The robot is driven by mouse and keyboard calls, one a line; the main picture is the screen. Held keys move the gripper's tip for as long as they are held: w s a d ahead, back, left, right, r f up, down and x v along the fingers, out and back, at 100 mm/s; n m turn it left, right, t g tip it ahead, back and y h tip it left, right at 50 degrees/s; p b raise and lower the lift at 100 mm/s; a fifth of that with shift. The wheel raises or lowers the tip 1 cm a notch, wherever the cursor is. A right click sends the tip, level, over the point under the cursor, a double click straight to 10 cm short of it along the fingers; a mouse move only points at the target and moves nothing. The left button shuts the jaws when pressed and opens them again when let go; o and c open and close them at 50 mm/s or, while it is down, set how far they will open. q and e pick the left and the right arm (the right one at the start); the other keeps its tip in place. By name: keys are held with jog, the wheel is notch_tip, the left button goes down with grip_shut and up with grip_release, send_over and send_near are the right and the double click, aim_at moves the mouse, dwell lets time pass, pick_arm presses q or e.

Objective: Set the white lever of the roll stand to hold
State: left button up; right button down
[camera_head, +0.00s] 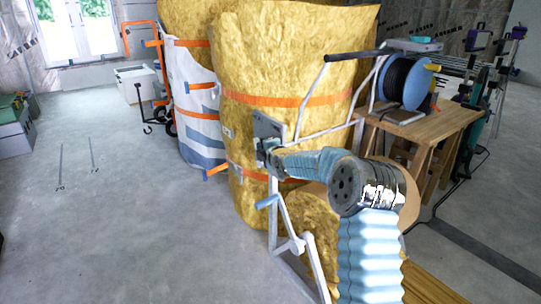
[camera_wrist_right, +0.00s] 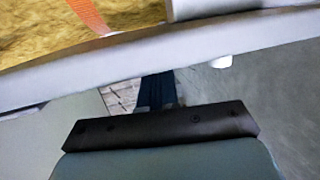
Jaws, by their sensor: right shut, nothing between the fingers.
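A pale metal frame (camera_head: 274,225) stands in front of the large yellow insulation rolls, with slanting tubes and a light blue handle (camera_head: 267,201). I cannot tell for certain which pale part is the white lever. My right arm comes in from the lower right, and my right gripper (camera_head: 264,152) is at the frame's upper part, beside a grey plate (camera_head: 267,127). In the right wrist view, the dark fingers (camera_wrist_right: 158,90) are shut and empty, just below a long pale bar (camera_wrist_right: 150,62). A small white end (camera_wrist_right: 222,62) shows under that bar. My left gripper is out of view.
Yellow insulation rolls (camera_head: 285,60) stand close behind the frame. A wooden table (camera_head: 437,124) with a blue reel (camera_head: 404,80) is at the right. An orange hand truck (camera_head: 155,65) stands at the back left. The left floor is mostly clear.

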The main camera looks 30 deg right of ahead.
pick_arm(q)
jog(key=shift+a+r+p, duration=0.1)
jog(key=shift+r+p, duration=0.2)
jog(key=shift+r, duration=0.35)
pick_arm(e)
jog(key=w, duration=0.2)
jog(key=shift+w+a+r+g, duration=0.1)
jog(key=shift+w+r+g, duration=0.05)
jog(key=shift+w+g, duration=0.25)
jog(key=shift+a, duration=0.1)
jog(key=shift+r, duration=0.1)
